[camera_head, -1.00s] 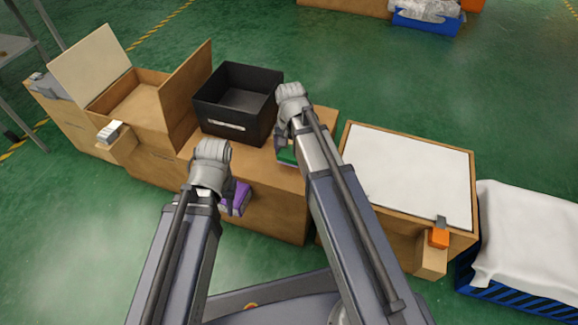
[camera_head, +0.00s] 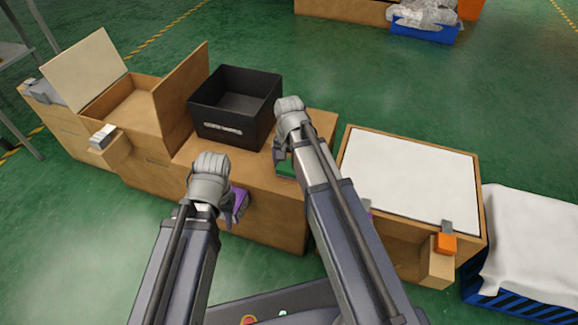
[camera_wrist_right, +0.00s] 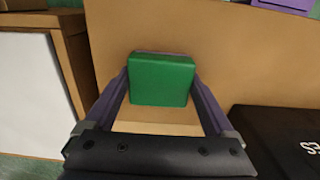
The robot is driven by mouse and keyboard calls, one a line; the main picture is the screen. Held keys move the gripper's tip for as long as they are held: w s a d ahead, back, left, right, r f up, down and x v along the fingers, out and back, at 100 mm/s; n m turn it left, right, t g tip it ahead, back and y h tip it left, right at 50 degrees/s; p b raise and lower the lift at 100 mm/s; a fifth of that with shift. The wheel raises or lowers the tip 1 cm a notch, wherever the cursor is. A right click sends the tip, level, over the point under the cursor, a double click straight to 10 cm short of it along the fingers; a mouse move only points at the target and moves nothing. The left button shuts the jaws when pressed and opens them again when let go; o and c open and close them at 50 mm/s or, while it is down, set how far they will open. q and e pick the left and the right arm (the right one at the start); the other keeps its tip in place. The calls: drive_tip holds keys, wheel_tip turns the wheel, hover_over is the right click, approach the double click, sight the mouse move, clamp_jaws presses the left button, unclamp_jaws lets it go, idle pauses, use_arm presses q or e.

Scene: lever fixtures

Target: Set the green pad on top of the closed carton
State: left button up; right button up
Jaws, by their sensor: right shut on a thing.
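The green pad (camera_wrist_right: 161,80) is a small flat square held between the fingers of my right gripper (camera_wrist_right: 160,85). In the head view the pad (camera_head: 286,168) shows partly behind my right arm, over the brown surface right of the black box. I cannot tell whether it touches that surface. A brown carton with a white top (camera_head: 410,180) stands to the right; its top is flat and bare. Another carton (camera_head: 135,105) at the left has raised flaps and is open. My left gripper (camera_head: 236,202) is by the front edge of the middle surface; its fingertips are unclear.
An open black box (camera_head: 236,105) stands on the middle brown surface (camera_head: 270,215). An orange lever (camera_head: 445,243) is on the right carton's front and a white lever (camera_head: 103,136) on the left one's. A blue crate with white cloth (camera_head: 530,245) stands far right.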

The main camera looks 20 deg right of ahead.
sight(289, 165)
drive_tip(key=o, duration=1)
drive_tip(key=shift+f, duration=0.1)
wheel_tip(289, 165, up, 12)
drive_tip(key=r+p, duration=0.1)
drive_tip(key=p, duration=1.2)
drive_tip(key=s+a+n+h, duration=0.1)
drive_tip(key=s+a+n, duration=0.9)
drive_tip(key=s, duration=0.4)
drive_tip(key=shift+s+a+f+n+b, duration=0.15)
drive_tip(key=shift+s+f+n+b, duration=0.05)
drive_tip(key=shift+f+n+b, duration=0.1)
drive_tip(key=shift+r, duration=0.15)
wheel_tip(289, 165, up, 31)
drive_tip(key=p, duration=3.1)
